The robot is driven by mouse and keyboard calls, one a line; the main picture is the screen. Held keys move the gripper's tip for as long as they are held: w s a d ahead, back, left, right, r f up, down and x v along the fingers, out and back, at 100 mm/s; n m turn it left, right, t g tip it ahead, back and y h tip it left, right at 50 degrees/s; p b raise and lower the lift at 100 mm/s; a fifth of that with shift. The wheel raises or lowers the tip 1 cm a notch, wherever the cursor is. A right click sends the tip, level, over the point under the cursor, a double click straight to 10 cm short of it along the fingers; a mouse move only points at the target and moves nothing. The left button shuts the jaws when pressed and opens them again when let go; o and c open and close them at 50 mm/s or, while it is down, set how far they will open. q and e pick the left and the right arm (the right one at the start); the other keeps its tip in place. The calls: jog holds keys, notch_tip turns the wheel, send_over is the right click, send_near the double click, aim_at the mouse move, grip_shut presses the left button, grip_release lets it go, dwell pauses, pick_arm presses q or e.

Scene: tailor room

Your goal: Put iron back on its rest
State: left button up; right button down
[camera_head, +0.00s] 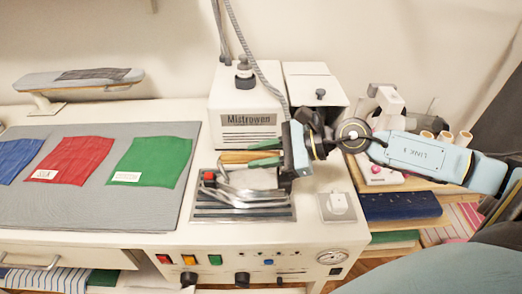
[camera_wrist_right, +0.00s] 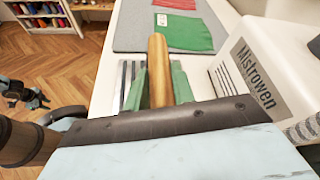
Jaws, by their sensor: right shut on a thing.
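The iron (camera_head: 252,180) has a pale metal body, a red knob at its left and a wooden handle (camera_head: 240,157). It is over the ribbed metal rest (camera_head: 243,214) at the front of the white ironing station. I cannot tell whether its sole touches the rest. My right gripper (camera_head: 262,154) comes in from the right and is shut on the handle, one green finger on each side. In the right wrist view the handle (camera_wrist_right: 158,72) stands between the green fingers, and the gripper's body hides the iron below.
A white Mistrowen steam unit (camera_head: 245,120) stands right behind the rest, with a hose rising from it. A grey mat (camera_head: 95,205) with blue, red and green cloths lies to the left. Buttons and a gauge (camera_head: 332,257) line the front. Sewing items stand at the right.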

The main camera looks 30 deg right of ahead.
jog(key=shift+w+r, duration=0.1)
jog(key=shift+r, duration=0.1)
jog(key=c, duration=1.6)
grip_release()
jog(key=shift+f, duration=0.3)
jog(key=o, duration=0.4)
jog(key=shift+o, duration=0.2)
